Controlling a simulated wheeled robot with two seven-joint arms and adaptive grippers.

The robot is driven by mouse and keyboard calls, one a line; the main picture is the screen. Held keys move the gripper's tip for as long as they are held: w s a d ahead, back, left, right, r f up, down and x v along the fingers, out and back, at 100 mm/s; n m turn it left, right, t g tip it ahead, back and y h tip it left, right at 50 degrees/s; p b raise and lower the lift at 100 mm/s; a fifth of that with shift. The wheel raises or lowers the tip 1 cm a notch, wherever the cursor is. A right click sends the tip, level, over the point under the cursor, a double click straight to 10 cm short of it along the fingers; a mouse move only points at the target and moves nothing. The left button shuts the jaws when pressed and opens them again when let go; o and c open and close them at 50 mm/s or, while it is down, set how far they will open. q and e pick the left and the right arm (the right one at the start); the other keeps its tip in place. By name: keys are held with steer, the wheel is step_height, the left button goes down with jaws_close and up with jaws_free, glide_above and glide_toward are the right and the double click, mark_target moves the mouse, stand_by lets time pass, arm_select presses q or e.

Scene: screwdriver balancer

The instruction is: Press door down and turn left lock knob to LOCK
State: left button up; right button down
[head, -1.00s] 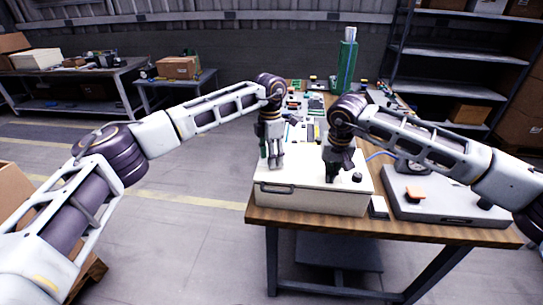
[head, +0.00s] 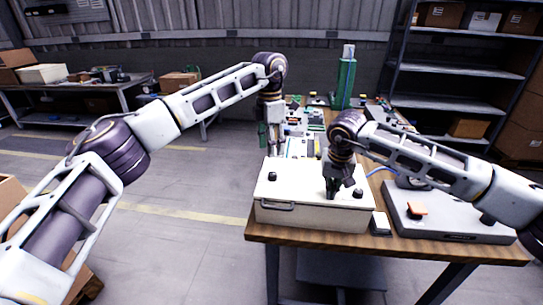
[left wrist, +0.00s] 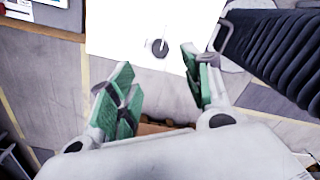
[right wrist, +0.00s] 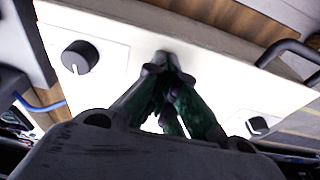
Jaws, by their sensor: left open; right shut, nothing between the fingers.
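The door is the white lid (head: 300,185) of a cream box on the table. The left lock knob (head: 272,176) is black and stands at the lid's left. A second black knob (head: 358,193) stands at the right; in the right wrist view this right knob (right wrist: 80,57) has a white pointer line. My left gripper (head: 276,150) is open, above and behind the left knob; in the left wrist view the left knob (left wrist: 157,47) appears between its fingertips, apart from them. My right gripper (head: 333,196) is shut and empty, fingertips down at the lid between the knobs; contact looks likely. LOCK lettering is unreadable.
A black handle (head: 278,207) is on the box's front. A grey case (head: 450,218) with an orange item stands to the right, and a small white block (head: 380,223) sits between.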

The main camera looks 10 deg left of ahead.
arm_select(q)
steer(key=shift+r, duration=0.95)
arm_select(e)
steer(key=shift+f, duration=0.15)
steer(key=shift+r+p, duration=1.65)
steer(key=shift+r, duration=1.95)
arm_select(q)
step_height(320, 180, up, 3)
steer(key=shift+r, duration=0.1)
steer(key=shift+w, duration=0.1)
